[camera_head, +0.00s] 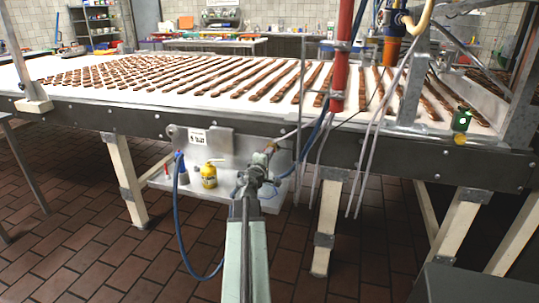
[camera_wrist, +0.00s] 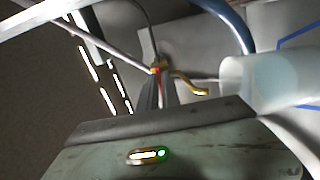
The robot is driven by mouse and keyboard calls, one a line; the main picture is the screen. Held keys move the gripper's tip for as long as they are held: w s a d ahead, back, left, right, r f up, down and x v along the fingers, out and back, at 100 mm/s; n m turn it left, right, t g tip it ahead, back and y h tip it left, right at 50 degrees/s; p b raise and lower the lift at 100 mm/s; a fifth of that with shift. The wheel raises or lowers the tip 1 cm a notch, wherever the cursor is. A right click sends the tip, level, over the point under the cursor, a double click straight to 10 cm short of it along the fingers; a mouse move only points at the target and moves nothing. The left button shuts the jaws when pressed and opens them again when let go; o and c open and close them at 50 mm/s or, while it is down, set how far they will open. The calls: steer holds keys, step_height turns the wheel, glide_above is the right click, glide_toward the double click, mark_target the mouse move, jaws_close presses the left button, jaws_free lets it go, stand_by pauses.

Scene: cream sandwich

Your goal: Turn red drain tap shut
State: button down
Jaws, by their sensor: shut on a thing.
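My gripper (camera_head: 258,168) reaches up under the conveyor's front edge in the head view. In the wrist view my gripper's dark fingers (camera_wrist: 157,88) are closed around the red drain tap (camera_wrist: 156,71), of which a small red part shows at their tips. A brass fitting, with a curved brass spout or lever (camera_wrist: 192,89), sticks out to the right of the fingers. In the head view a small brass-orange part (camera_head: 270,148) shows just beyond my gripper. The handle's exact angle is too small to tell.
The long conveyor (camera_head: 130,117) carries rows of brown biscuits above my arm. A blue hose (camera_head: 176,200) hangs at left. A low shelf (camera_head: 215,193) holds a yellow bottle (camera_head: 209,176). A red pipe (camera_head: 340,80) rises at right. Conveyor legs (camera_head: 326,220) stand either side.

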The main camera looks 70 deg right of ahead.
stand_by(0.3)
steer(key=c, duration=1.6)
jaws_free()
steer(key=shift+o, duration=0.2)
steer(key=shift+a, duration=0.1)
